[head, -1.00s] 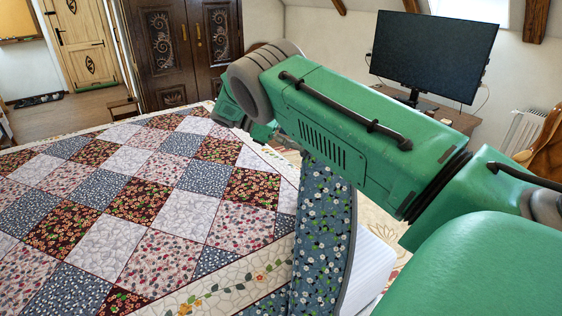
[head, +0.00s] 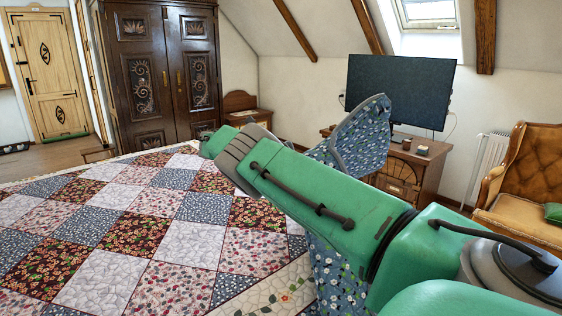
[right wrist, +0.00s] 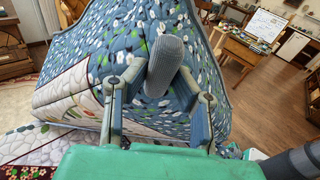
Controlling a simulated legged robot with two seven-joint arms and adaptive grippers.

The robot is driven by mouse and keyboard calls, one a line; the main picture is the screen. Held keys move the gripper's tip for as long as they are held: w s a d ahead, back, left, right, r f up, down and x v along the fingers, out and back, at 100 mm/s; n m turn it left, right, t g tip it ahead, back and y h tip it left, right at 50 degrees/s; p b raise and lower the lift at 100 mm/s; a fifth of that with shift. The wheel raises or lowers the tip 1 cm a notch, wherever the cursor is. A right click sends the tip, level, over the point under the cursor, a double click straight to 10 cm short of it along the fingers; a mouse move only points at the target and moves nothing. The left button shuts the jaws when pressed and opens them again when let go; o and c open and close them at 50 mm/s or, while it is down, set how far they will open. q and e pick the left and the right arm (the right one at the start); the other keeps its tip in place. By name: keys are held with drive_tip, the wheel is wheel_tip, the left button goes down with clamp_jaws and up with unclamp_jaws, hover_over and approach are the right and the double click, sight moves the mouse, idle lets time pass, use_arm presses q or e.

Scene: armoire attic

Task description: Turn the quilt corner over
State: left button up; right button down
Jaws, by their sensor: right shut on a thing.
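The patchwork quilt (head: 130,225) covers the bed at left in the head view, with floral, white and blue squares and a cream border. Its blue flowered underside (head: 365,135) is raised beyond my right arm, and more of it shows below the arm. My right gripper (right wrist: 163,75) is shut on the quilt; in the right wrist view the blue underside (right wrist: 90,60) rises around the fingers, and a cream border part is folded at left. The fingertips are partly hidden by cloth. In the head view my right forearm hides this gripper. My left gripper is not in view.
A wooden desk (head: 400,168) with a dark monitor (head: 398,90) stands beyond the raised cloth. A tan armchair (head: 530,185) is at right. A dark armoire (head: 160,70) stands behind the bed. Wooden floor (right wrist: 268,105) shows in the right wrist view.

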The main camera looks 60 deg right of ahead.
drive_tip(key=shift+w+d+r, duration=0.15)
drive_tip(key=shift+d+r, duration=0.05)
drive_tip(key=shift+r, duration=0.4)
drive_tip(key=c, duration=1.3)
unclamp_jaws()
drive_tip(key=shift+w+a, duration=0.1)
drive_tip(key=shift+f, duration=0.25)
wheel_tip(320, 180, up, 9)
drive_tip(key=shift+f, duration=0.2)
drive_tip(key=shift+w+r, duration=0.1)
drive_tip(key=shift+r, duration=0.5)
drive_tip(key=shift+d, duration=0.2)
drive_tip(key=c, duration=0.3)
